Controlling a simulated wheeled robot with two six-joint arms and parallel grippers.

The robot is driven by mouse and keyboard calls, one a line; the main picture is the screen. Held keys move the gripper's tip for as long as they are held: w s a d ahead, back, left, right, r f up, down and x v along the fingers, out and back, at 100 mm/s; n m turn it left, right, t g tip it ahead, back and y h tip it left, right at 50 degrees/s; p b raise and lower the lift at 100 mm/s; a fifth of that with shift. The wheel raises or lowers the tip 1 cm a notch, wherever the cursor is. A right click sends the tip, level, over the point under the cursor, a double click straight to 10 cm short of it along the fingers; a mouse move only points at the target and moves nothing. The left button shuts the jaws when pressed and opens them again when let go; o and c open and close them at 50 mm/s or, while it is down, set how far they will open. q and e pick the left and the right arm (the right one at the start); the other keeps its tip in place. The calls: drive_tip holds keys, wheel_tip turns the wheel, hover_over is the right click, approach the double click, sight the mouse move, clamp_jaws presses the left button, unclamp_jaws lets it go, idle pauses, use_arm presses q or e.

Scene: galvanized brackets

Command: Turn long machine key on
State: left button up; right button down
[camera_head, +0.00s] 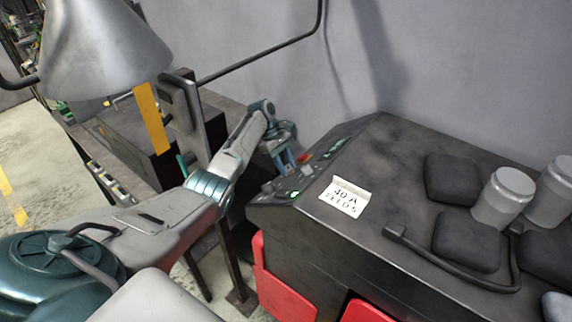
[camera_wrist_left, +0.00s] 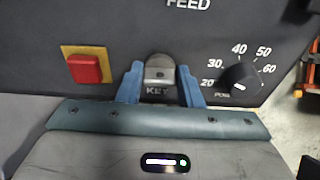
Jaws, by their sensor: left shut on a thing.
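The machine key (camera_wrist_left: 159,70) is a small grey metal piece on the dark control panel (camera_wrist_left: 125,25), just above the printed word KEY. My left gripper (camera_wrist_left: 160,88) has one blue finger on each side of it and is shut on the key. In the head view my left gripper (camera_head: 288,160) reaches down to the panel end of the dark machine (camera_head: 345,240), where the key itself is too small to make out. My right gripper is in neither view.
A red square button (camera_wrist_left: 86,69) on a yellow plate is left of the key. A black dial (camera_wrist_left: 240,78) with numbers is to the right. In the head view, a "40 A FEEDS" card (camera_head: 345,196), dark pads and grey canisters (camera_head: 503,197) lie on the machine top.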

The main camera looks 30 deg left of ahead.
use_arm(q)
drive_tip(key=shift+r, duration=0.15)
drive_tip(key=o, duration=1)
drive_tip(key=v, duration=1)
drive_tip(key=shift+a+r, duration=0.2)
drive_tip(key=shift+r, duration=0.1)
drive_tip(key=shift+f, duration=0.1)
